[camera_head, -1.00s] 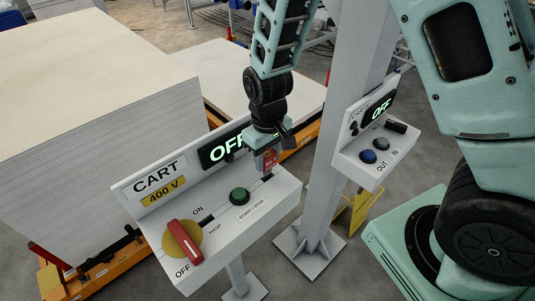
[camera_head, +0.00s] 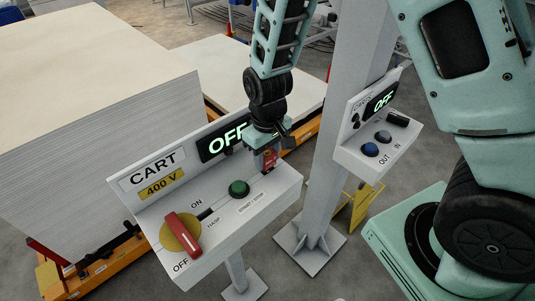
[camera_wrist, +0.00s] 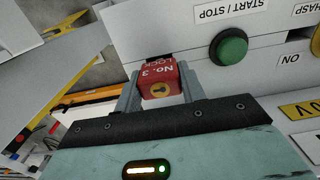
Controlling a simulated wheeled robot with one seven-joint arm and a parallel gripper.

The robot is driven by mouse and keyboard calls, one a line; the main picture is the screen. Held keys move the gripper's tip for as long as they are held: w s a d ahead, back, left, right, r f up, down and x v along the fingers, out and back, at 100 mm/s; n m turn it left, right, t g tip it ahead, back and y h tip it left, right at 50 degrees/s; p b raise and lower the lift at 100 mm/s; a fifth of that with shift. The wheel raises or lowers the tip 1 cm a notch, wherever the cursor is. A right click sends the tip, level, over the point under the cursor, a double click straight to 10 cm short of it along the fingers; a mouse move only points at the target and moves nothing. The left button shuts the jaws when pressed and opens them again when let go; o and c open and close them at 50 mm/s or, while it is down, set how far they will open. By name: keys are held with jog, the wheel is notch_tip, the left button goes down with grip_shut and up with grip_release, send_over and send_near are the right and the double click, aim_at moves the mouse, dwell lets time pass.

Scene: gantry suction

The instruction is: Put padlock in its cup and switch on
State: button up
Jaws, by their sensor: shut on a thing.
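My gripper (camera_head: 266,150) is shut on the red padlock (camera_wrist: 160,80), marked "No. 3 LOCK", with a keyhole on a yellow disc. In the head view the padlock (camera_head: 269,160) is at the right end of the CART panel's shelf, right of the green START / STOP button (camera_head: 238,188). I cannot tell whether it touches the panel. Its cup is not clearly visible. The switch, a red handle (camera_head: 183,235) on a yellow disc (camera_head: 171,241), sits at the shelf's left between ON and OFF labels. The panel display (camera_head: 226,139) reads OFF.
A grey post (camera_head: 345,130) stands right of the panel and carries a second box (camera_head: 362,160) with IN and OUT buttons and an OFF display. A large pale stack (camera_head: 85,130) on an orange cart lies behind. The green button shows close beside my gripper in the wrist view (camera_wrist: 229,48).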

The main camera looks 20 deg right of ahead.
jog(key=shift+f+b, duration=0.6)
jog(key=shift+f, duration=0.35)
jog(key=o, duration=1.1)
jog(key=shift+r, duration=0.1)
jog(key=shift+o, duration=0.2)
notch_tip(320, 180, up, 17)
jog(key=b, duration=0.2)
jog(key=shift+r+b, duration=0.2)
jog(key=shift+b, duration=0.1)
